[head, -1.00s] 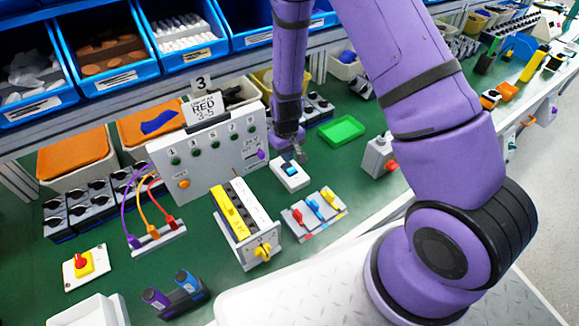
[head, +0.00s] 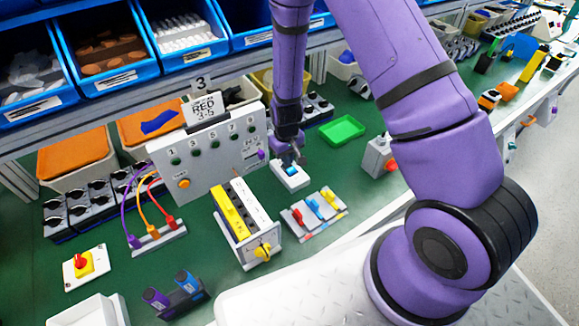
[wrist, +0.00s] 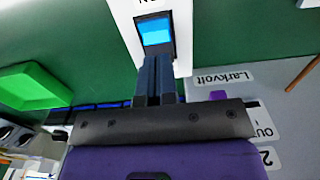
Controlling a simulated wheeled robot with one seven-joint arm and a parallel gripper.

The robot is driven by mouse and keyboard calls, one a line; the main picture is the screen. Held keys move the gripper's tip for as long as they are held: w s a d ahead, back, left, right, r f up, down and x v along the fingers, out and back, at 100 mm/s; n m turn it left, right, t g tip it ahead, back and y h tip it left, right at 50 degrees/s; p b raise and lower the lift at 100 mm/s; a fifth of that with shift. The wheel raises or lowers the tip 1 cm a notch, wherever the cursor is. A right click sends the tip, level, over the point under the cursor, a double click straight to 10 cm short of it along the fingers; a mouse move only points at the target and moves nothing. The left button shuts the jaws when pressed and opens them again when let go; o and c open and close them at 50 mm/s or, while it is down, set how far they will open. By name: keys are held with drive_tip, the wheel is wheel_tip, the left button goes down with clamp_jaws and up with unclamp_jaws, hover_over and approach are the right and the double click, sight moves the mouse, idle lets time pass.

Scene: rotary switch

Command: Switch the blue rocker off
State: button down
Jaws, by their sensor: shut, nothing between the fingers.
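The blue rocker (head: 292,171) sits in a small white box on the green bench, right of the grey button panel. In the wrist view the blue rocker (wrist: 156,32) shows in a dark frame, with part of an upside-down "ON" label beyond it. My gripper (head: 289,160) points down at the rocker. Its dark fingers (wrist: 155,60) are together and empty, with their tips at the near edge of the rocker's frame. I cannot tell whether they touch the rocker. The fingers hide part of the white box.
The grey button panel (head: 215,152) stands close on the left. A block of coloured levers (head: 314,211) lies in front, and a yellow-and-white unit (head: 245,222) stands front left. A green tray (head: 342,130) lies behind right. A grey box with a red button (head: 380,157) stands right.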

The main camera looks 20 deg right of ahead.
drive_tip(key=shift+f, duration=0.55)
idle(0.4)
drive_tip(key=shift+r, duration=3.5)
drive_tip(key=shift+w+r, duration=0.1)
drive_tip(key=shift+r, duration=0.3)
drive_tip(key=s+d+r+m+t+y, duration=0.1)
drive_tip(key=s+d+r, duration=0.15)
drive_tip(key=r, duration=1.05)
drive_tip(key=s+d+r+t, duration=0.15)
drive_tip(key=s+r, duration=0.25)
drive_tip(key=r, duration=0.9)
drive_tip(key=s+d+r+t, duration=0.1)
drive_tip(key=s+r, duration=0.5)
drive_tip(key=s, duration=0.4)
drive_tip(key=s+d+r+m+t+h, duration=0.1)
drive_tip(key=s+d+r, duration=0.1)
drive_tip(key=s+r, duration=0.5)
drive_tip(key=s, duration=0.2)
drive_tip(key=shift+s+r+t, duration=0.15)
drive_tip(key=shift+s+t, duration=0.2)
drive_tip(key=shift+s, duration=0.05)
